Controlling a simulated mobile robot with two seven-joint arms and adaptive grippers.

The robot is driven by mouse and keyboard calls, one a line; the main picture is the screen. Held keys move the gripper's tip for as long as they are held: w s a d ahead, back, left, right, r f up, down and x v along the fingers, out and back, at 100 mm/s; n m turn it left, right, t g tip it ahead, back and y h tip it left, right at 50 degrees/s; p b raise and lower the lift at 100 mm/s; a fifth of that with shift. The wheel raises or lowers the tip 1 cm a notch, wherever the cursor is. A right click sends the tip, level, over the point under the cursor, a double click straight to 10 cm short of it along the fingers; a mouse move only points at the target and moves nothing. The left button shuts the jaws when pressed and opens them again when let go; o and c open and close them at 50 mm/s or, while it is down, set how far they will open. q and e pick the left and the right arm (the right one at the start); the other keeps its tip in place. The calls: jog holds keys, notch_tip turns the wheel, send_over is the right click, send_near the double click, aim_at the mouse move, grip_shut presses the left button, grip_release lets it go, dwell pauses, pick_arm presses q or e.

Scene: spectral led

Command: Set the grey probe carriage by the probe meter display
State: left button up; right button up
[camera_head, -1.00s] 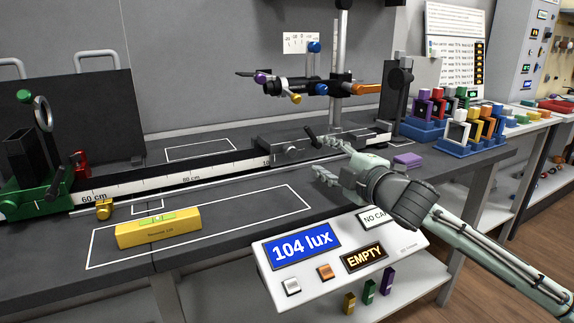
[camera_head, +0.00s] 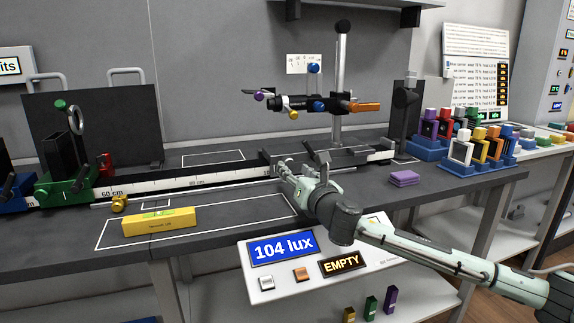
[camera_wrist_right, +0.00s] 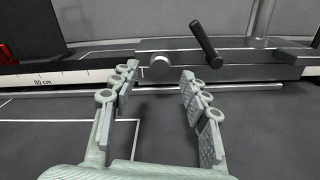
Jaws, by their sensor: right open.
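The grey probe carriage (camera_head: 330,156) sits on the long rail, right of the scale, with a black lever on it. In the right wrist view the carriage (camera_wrist_right: 235,66) lies just beyond the fingers, with a silver knob and the black lever facing me. My right gripper (camera_head: 284,171) is open and empty in front of the carriage; its parted fingers also show in the wrist view (camera_wrist_right: 157,76). They partly hide the carriage's front in the head view. The probe meter display (camera_head: 283,247) reads 104 lux on a white panel at the bench front. My left gripper is out of view.
A yellow level (camera_head: 160,222) lies in a white outline on the bench. A green carriage (camera_head: 68,185) stands on the rail at left. A post with a horizontal arm (camera_head: 300,103) rises behind. A purple block (camera_head: 404,178) and several coloured frames (camera_head: 461,148) are at right.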

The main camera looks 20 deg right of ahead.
aim_at(290, 164)
jog(key=w, duration=0.5)
grip_shut()
dwell(0.4)
